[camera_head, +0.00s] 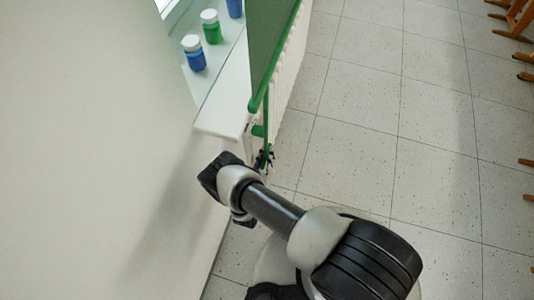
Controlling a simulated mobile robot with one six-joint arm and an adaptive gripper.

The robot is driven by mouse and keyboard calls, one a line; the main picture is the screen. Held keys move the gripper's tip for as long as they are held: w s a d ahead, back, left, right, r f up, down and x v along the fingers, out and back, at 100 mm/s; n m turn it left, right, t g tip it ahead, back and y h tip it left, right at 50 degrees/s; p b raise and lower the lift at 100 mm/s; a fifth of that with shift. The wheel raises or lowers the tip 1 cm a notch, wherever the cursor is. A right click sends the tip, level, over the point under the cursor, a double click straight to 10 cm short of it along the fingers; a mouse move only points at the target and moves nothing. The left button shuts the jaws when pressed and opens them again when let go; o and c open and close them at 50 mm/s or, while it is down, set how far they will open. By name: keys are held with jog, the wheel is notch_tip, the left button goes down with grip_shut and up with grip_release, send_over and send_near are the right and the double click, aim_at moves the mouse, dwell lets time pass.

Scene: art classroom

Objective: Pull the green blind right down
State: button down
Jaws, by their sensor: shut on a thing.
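The green blind (264,40) hangs beside the windowsill, partly drawn down, and its upper part is out of view. Its green bottom bar (277,57) runs along its lower edge, in front of the sill and radiator. A narrow green pull (266,124) hangs from the near end of the bar. My gripper (265,158) is at the lower end of this pull and shut on it. The fingers are small in the picture and partly hidden by my wrist, so the exact contact is hard to see.
Several paint jars, including a green one (211,27) and a blue one (194,54), stand on the white windowsill (222,115). A white radiator (287,62) is below the sill. A pale wall (90,150) fills the left. Tiled floor (370,110) is open to the right, with wooden furniture legs (515,20) at the far edge.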

jog(key=shift+a, duration=0.15)
notch_tip(320, 180, down, 3)
jog(key=b, duration=0.3)
jog(key=shift+w+f, duration=0.1)
jog(key=shift+a, duration=0.1)
jog(key=c, duration=1.6)
grip_release()
jog(key=shift+s, duration=0.2)
